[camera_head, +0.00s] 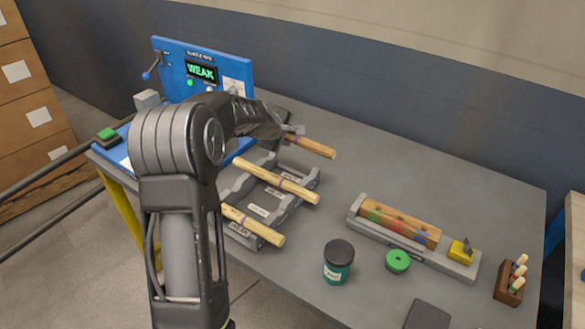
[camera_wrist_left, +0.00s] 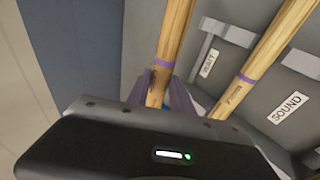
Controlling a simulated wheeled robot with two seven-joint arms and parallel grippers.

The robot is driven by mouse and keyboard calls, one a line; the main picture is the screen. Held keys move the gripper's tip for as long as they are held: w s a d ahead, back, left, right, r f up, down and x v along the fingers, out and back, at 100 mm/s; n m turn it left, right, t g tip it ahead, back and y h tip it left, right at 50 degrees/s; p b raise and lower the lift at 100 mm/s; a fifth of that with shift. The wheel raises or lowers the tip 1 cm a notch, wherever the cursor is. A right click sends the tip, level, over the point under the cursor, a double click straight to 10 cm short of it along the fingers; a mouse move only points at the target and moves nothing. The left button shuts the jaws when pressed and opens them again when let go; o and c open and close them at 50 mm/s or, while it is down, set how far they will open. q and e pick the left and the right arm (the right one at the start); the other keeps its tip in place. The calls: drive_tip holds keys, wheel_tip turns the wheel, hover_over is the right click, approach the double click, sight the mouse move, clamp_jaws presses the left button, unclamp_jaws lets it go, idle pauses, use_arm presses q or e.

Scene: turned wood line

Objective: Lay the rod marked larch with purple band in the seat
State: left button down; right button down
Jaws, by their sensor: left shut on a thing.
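My left gripper (camera_head: 293,131) is shut on a light wooden rod (camera_head: 318,147) above the table, behind the grey rack (camera_head: 310,180). In the left wrist view this held rod (camera_wrist_left: 173,45) has a purple band just ahead of the jaws. A second rod (camera_head: 280,182) with a purple band lies across the rack; in the wrist view it (camera_wrist_left: 265,55) bears dark lettering too small to read. A third rod (camera_head: 258,229) lies at the rack's front. I cannot read which is larch. I cannot identify the seat for certain. My right gripper is out of view.
A blue tester panel (camera_head: 175,60) reads WEAK; my arm hides part of its base. A grey holder (camera_head: 455,265) with a coloured-marked wooden piece, a dark jar (camera_head: 338,262), a green disc (camera_head: 397,261) and a brown pen block (camera_head: 509,283) stand right. The back right table is clear.

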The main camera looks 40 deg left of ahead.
use_arm(q)
wheel_tip(320, 180, down, 6)
drive_tip(key=shift+r+b, duration=0.1)
drive_tip(key=shift+b, duration=0.7)
wheel_tip(320, 180, down, 4)
drive_tip(key=shift+r+b, duration=0.25)
drive_tip(key=shift+b, duration=0.35)
drive_tip(key=shift+f, duration=0.35)
drive_tip(key=c, duration=1.6)
unclamp_jaws()
drive_tip(key=shift+f, duration=0.2)
drive_tip(key=o, duration=0.5)
drive_tip(key=shift+r, duration=0.1)
